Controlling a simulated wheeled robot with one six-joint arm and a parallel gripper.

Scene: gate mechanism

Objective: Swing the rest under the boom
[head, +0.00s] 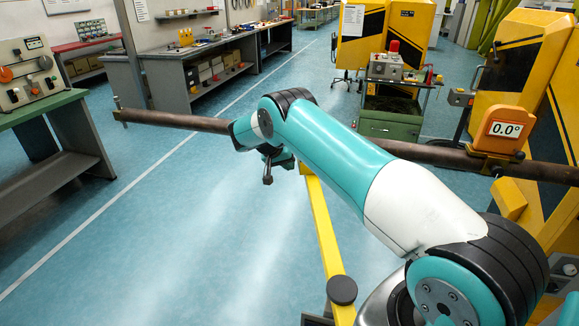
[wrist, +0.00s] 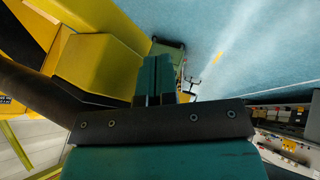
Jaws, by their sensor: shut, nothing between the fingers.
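The boom (head: 180,120) is a long brown tube lying across the head view, nearly level. My arm hides its middle. It also shows as a dark tube at the left of the wrist view (wrist: 45,95). A yellow bar (head: 325,230), which looks like the rest, runs from a black knob (head: 342,290) at the front up to near my gripper; its far end is partly hidden by my arm. My gripper (head: 286,160) is just below the boom in the picture. Its teal fingers (wrist: 160,80) are together and empty; whether they touch the bar is unclear.
An orange display (head: 502,130) reading 0.0° sits on the boom at the right, beside yellow machine housings (head: 515,60). A green cart (head: 390,115) stands behind the boom. Workbenches (head: 190,65) line the left. The blue floor left of the yellow bar is clear.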

